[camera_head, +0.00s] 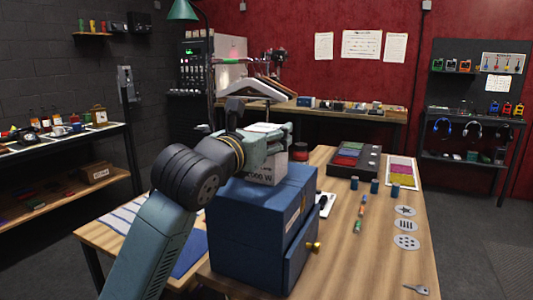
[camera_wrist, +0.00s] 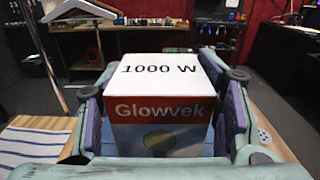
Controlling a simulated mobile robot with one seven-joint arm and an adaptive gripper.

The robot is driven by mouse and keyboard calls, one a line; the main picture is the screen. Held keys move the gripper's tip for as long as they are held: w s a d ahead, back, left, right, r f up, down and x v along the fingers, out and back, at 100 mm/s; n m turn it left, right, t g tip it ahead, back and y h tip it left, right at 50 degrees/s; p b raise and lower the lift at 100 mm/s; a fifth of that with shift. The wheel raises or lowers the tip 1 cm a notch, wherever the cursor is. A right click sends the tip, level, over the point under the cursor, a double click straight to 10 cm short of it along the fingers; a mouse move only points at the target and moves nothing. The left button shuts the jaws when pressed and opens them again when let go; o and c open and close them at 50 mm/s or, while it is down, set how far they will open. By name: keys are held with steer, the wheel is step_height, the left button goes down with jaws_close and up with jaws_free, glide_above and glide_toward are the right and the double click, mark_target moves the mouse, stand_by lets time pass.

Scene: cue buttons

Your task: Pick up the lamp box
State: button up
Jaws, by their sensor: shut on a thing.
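The lamp box (camera_wrist: 158,110) is a small carton with a white top marked "1000 W" and an orange front marked "Glowvek", seen in the wrist view. It sits between the two fingers of my gripper (camera_wrist: 160,115), which are shut on its sides. In the head view the lamp box (camera_head: 264,171) shows white at the top of the blue cabinet (camera_head: 250,232), partly hidden by my gripper (camera_head: 265,147). I cannot tell whether the box touches the cabinet top or is just above it.
The wooden table (camera_head: 380,265) holds a console (camera_head: 353,160), several small blue cylinders, round symbol discs (camera_head: 405,225) and a key (camera_head: 416,289). The cabinet's drawer front has a brass knob (camera_head: 314,246). Hangers (camera_head: 255,87) hang behind. Table space right of the cabinet is fairly open.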

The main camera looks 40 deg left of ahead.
steer(key=c, duration=0.4)
steer(key=shift+r, duration=0.1)
steer(key=shift+r+b, duration=0.3)
steer(key=shift+r, duration=0.2)
step_height(320, 180, up, 2)
steer(key=shift+r+b, duration=0.1)
steer(key=shift+b, duration=0.3)
steer(key=s+d+b, duration=0.1)
steer(key=s+d, duration=0.1)
steer(key=s, duration=0.2)
steer(key=s+d+r+b, duration=0.1)
steer(key=s+d+b, duration=0.1)
steer(key=s, duration=0.3)
steer(key=s+d+b, duration=0.1)
steer(key=s+d, duration=0.3)
steer(key=shift+s+d+r, duration=0.2)
steer(key=shift+s+r, duration=0.1)
steer(key=shift+s, duration=0.1)
